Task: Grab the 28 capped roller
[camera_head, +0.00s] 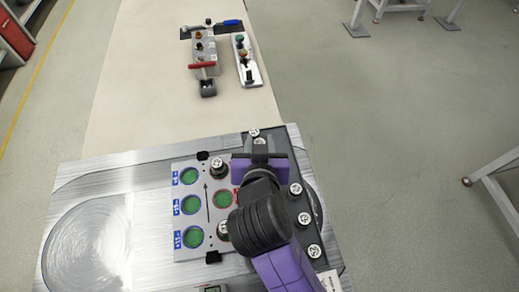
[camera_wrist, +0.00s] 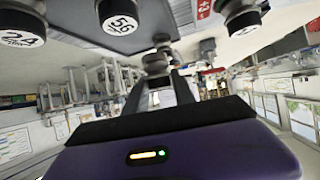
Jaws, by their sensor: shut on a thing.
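My gripper (camera_head: 260,153) reaches over the dark strip at the right of the metal fixture. In the wrist view its two fingers (camera_wrist: 160,88) are shut on a grey capped roller (camera_wrist: 157,62), whose number is not readable. In the wrist view, a roller marked 24 (camera_wrist: 22,32) and one marked 56 (camera_wrist: 120,18) stand nearby. A third roller (camera_wrist: 243,18) there has an unclear number. In the head view, several capped rollers (camera_head: 295,189) stand along the dark strip, with one (camera_head: 254,133) just beyond my gripper. Their numbers are too small to read.
A panel (camera_head: 206,215) with green and red-rimmed round spots carries two capped rollers (camera_head: 217,165) close left of my arm. A control box (camera_head: 204,58) and a switch strip (camera_head: 246,62) lie on the beige surface (camera_head: 135,80) beyond, which is otherwise mostly clear.

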